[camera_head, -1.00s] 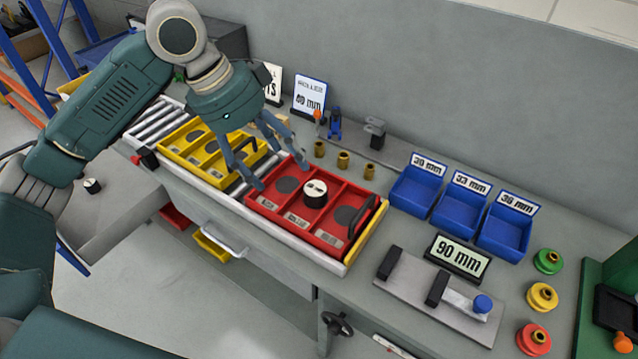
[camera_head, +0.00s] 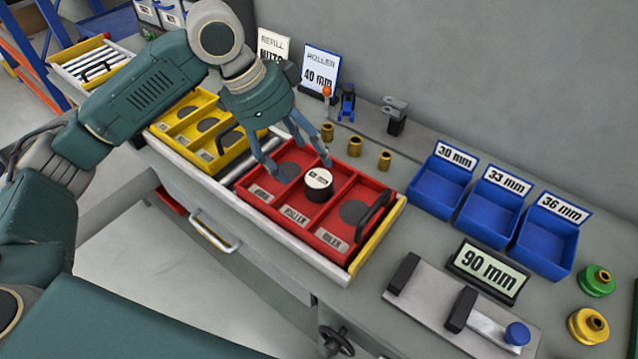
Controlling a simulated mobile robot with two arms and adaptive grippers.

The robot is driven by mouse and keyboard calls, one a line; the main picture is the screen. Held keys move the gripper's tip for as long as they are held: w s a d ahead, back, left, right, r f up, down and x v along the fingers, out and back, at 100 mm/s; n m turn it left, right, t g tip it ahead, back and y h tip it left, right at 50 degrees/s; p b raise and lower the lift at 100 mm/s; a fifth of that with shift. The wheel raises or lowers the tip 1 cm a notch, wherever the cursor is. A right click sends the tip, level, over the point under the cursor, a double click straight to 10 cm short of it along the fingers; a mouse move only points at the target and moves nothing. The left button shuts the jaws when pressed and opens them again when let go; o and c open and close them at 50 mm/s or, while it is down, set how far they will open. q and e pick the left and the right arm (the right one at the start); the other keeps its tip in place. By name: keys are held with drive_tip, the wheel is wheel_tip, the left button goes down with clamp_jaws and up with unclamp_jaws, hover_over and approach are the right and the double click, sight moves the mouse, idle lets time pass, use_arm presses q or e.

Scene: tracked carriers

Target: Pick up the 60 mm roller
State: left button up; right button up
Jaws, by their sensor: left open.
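A short black roller with a white top (camera_head: 318,185) stands upright in the middle compartment of the red tray (camera_head: 343,251). The marking on its top is too small to read, so I cannot tell whether it is 60 mm. My left gripper (camera_head: 297,164) is open and empty, its fingers pointing down over the back left part of the red tray. The fingers are up and left of the roller and appear apart from it. My right gripper is not in view.
A black handle (camera_head: 373,216) rises at the red tray's right end. A yellow tray (camera_head: 190,157) lies left. Brass bushings (camera_head: 355,147), blue bins (camera_head: 546,252), a fixture plate (camera_head: 425,305) and a 90 mm display (camera_head: 487,271) occupy the bench. A card behind reads 40 mm (camera_head: 319,72).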

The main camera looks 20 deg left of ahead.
sight(317, 178)
use_arm(q)
drive_tip(key=x, duration=0.5)
drive_tip(key=shift+s+d+r+p, duration=0.1)
drive_tip(key=shift+s+d+p, duration=0.15)
drive_tip(key=shift+d+p, duration=0.15)
drive_tip(key=shift+w+d+f, duration=0.15)
drive_tip(key=shift+f, duration=0.35)
drive_tip(key=c, duration=1.2)
drive_tip(key=shift+c, duration=1.1)
drive_tip(key=shift+r, duration=0.1)
